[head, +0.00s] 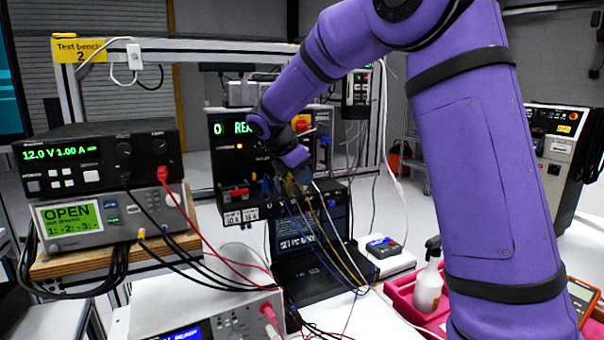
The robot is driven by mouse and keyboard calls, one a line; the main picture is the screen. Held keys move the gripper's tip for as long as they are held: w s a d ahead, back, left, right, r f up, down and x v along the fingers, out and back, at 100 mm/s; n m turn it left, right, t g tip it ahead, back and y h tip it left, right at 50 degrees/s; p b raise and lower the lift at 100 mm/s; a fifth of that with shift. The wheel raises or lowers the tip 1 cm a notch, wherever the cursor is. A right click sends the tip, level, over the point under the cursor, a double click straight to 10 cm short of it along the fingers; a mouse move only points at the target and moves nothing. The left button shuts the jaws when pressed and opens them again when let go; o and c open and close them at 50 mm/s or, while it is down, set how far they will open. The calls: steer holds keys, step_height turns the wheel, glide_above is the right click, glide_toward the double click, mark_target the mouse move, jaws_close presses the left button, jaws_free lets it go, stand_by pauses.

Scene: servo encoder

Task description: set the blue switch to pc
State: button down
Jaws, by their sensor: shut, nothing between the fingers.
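My purple arm reaches across the view to a black test panel (226,160) with green lit text, behind the bench's front instruments. My gripper (287,179) is at the panel's lower front, small and dark among the cables; it is shut with nothing held. I cannot make out the blue switch for certain. A small blue part (326,141) shows at the panel's right side, and blue plugs (266,186) show near its lower edge. The arm hides part of the panel, and no switch position or "pc" label is readable.
A laptop (312,277) stands below the panel with several cables hanging over it. Stacked power instruments (100,165) stand at the left, a white instrument (215,310) in front. A spray bottle (429,280) stands in a pink tray (402,297) at the right.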

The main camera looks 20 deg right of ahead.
mark_target(334, 195)
steer(key=d+r+x, duration=0.1)
steer(key=x, duration=0.8)
steer(key=shift+d+f, duration=0.2)
steer(key=shift+d, duration=0.25)
steer(key=shift+d, duration=1.5)
steer(key=shift+w, duration=0.1)
